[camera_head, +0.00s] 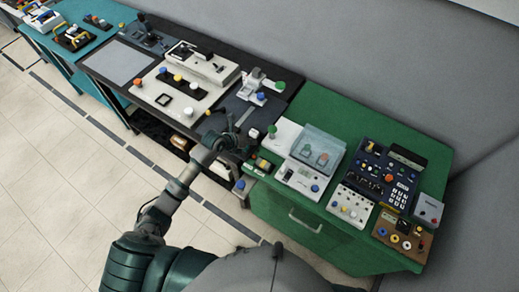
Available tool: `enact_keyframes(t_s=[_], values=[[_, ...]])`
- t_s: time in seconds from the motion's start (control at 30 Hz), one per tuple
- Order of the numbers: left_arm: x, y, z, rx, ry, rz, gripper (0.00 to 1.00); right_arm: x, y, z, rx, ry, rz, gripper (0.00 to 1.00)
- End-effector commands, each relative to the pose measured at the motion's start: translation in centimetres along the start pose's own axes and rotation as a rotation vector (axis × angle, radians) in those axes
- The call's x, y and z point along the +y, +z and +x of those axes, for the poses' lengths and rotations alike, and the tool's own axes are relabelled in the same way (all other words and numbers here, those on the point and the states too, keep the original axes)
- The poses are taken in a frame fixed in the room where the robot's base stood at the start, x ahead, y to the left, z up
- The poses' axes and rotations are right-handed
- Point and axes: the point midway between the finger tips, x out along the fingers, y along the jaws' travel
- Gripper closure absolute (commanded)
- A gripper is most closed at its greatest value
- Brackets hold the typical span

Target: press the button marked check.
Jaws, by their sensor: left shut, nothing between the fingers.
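No label reading check is legible at this size, so I cannot tell which button bears it. Coloured buttons sit on several devices: a white device with a clear cover (312,160), a dark keypad panel (384,178), a white button box (350,205) and a large white machine (182,88) on the black table. My left gripper (231,124) is shut and empty. It appears near the black table's right end, by the white device's left side. I cannot tell whether it touches anything. My right gripper is not in view.
The green cabinet (300,226) carries the devices on the right, including a brown panel (401,237) and a small grey box (429,210). The black table (104,68) and a teal table (62,52) stand to the left. The tiled floor (62,150) is clear.

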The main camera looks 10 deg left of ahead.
Motion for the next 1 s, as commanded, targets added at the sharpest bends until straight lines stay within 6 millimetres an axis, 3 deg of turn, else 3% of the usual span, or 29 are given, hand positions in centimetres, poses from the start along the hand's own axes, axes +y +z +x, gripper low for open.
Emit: enact_keyframes(t_s=[0.57,1.0], values=[[0.0,-0.5,1.1,0.002,0.017,0.007,1.00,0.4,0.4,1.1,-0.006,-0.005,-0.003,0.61],[3.5,-3.5,5.1,0.003,0.014,0.003,1.00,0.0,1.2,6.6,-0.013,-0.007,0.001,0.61]])
